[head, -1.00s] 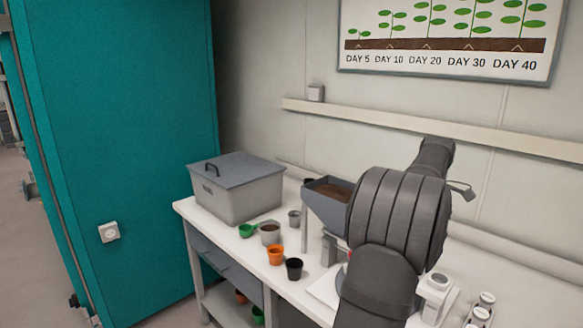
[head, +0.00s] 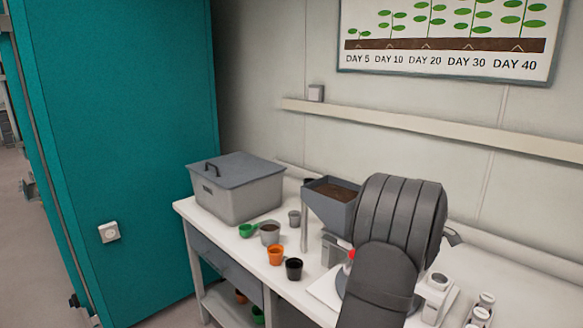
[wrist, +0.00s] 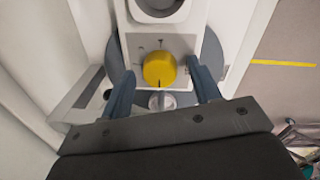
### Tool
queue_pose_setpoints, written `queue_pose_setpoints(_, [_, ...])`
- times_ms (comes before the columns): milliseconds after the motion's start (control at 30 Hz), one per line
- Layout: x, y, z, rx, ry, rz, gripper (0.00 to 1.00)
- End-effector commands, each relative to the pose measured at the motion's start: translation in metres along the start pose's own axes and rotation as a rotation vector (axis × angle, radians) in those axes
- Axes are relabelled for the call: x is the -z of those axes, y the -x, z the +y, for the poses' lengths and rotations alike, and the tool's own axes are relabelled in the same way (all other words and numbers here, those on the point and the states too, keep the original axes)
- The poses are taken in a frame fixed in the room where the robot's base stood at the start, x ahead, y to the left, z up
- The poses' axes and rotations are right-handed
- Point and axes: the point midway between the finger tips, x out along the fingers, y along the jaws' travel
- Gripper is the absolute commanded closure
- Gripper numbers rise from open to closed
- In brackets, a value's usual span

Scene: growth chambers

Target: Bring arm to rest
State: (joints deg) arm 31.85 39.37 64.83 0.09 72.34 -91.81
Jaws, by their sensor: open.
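My arm (head: 385,260) stands over the right part of the bench in the head view, its thick ribbed joint towards the camera. My gripper is hidden behind it there. In the wrist view my gripper (wrist: 160,70) is open, with its two blue-grey fingers spread wide apart. Nothing is held between them. A yellow knob (wrist: 159,69) on a pale device (wrist: 165,45) shows between the fingers in the picture; I cannot tell how far beyond them it is.
White jars (head: 480,312) stand at right. A teal cabinet (head: 120,150) is at left.

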Motion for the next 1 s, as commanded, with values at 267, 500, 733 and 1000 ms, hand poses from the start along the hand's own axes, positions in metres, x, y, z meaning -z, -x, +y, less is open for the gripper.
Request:
queue_pose_setpoints(267, [0.0007, 0.0002, -0.0001, 0.0, -0.214, -0.012, 0.43])
queue_pose_setpoints(500, [0.0008, 0.0001, -0.0001, 0.0, -0.402, -0.024, 0.43])
queue_pose_setpoints(733, [0.001, 0.0, 0.0, 0.0, -0.582, -0.035, 0.43])
queue_pose_setpoints(1000, [0.0015, 0.0001, 0.0002, 0.0, -0.794, -0.047, 0.43])
